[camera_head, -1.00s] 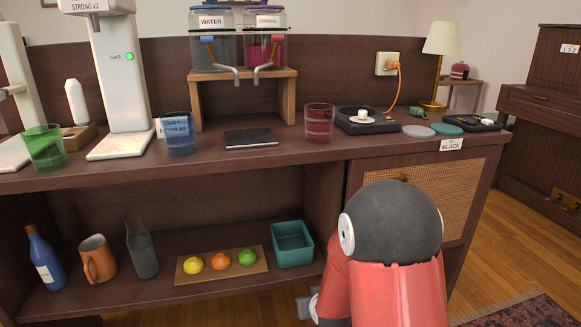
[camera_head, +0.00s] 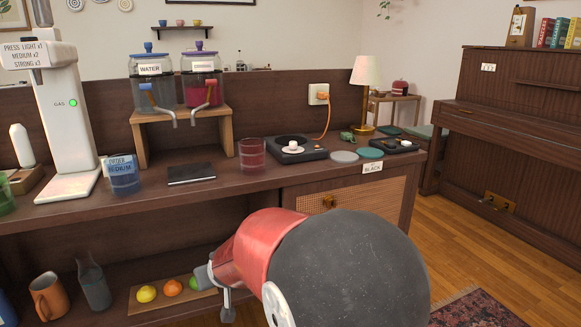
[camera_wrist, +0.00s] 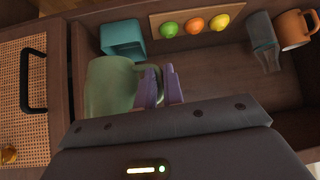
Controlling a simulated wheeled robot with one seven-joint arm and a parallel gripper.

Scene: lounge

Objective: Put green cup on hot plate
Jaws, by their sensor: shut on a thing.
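A pale green cup (camera_wrist: 108,88) is in the wrist view, left of and against the purple fingers of my gripper (camera_wrist: 160,88). My gripper is shut on the cup at its right side, in front of the lower shelf; the exact grip point is partly hidden. In the head view my arm covers the cup. The hot plate appears to be the flat black unit (camera_head: 297,150) on the counter, with an orange cord to the wall socket.
A red glass (camera_head: 252,155) stands just left of the black unit. Grey (camera_head: 344,156) and teal (camera_head: 370,153) discs lie to its right. The lower shelf holds a fruit board (camera_wrist: 196,22), a teal bin (camera_wrist: 122,39) and an orange mug (camera_wrist: 293,30).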

